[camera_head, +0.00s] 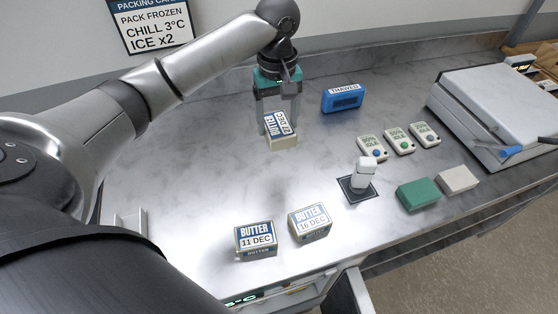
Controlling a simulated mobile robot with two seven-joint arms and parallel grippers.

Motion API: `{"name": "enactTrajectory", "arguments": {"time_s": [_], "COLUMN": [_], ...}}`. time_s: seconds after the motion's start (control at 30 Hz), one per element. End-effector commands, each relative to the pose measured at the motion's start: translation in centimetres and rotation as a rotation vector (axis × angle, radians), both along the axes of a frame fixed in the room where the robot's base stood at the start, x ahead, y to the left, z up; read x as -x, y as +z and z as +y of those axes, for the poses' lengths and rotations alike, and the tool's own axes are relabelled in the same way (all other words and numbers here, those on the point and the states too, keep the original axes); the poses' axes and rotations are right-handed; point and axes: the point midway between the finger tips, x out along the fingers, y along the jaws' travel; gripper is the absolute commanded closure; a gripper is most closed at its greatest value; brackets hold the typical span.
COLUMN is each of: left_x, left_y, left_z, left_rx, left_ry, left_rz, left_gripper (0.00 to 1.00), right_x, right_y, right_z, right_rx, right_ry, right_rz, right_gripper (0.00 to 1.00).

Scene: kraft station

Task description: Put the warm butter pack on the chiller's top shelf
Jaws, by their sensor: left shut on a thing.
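My left gripper (279,128) is shut on a butter pack (282,141) marked 22 DEC and holds it tilted, apparently above the counter. Two more butter packs, one marked 11 DEC (256,240) and one marked 16 DEC (310,221), sit near the counter's front edge. The frame does not show which pack is warm. Below the front edge, part of what looks like the chiller (291,291) shows, with a lit green display (241,300) and what seems to be an open door (349,291). Its shelves are hidden. My right gripper is not in view.
A blue THAWED box (343,98) stands at the back. Several small white devices, one of them here (372,149), lie at right. A white object (364,172) stands on a black pad. Green (418,194) and white (458,179) blocks lie near the right front edge. The counter's middle is clear.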

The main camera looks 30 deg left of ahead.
Motion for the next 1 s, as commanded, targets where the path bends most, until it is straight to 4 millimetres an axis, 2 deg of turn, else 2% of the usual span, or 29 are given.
{"name": "enactTrajectory", "arguments": {"time_s": [0.03, 0.1, 0.33, 0.43, 0.67, 0.87, 1.0], "left_x": [0.1, 0.1, 0.0, 0.0, 0.0, 0.0, 0.0], "left_y": [-1.8, -3.6, -9.0, -10.3, -11.9, -14.9, -15.1], "left_z": [0.1, 0.0, 0.0, 0.0, 0.0, 0.0, 0.0], "left_rx": [-0.002, -0.002, -0.001, 0.000, -0.002, -0.001, 0.000], "left_ry": [0.000, 0.000, -0.002, -0.002, -0.003, -0.004, -0.004], "left_rz": [0.004, 0.004, -0.001, -0.001, -0.001, -0.001, -0.004], "left_gripper": [0.98, 0.98, 0.98, 0.98, 0.98, 0.98, 0.98], "right_x": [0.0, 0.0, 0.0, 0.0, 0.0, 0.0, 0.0], "right_y": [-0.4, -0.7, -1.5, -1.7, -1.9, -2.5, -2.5], "right_z": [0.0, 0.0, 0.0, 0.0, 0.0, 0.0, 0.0], "right_rx": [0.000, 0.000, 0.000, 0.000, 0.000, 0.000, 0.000], "right_ry": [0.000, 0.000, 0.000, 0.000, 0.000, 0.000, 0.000], "right_rz": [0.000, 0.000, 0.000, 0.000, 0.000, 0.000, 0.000], "right_gripper": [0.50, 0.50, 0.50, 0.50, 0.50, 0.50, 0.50]}}
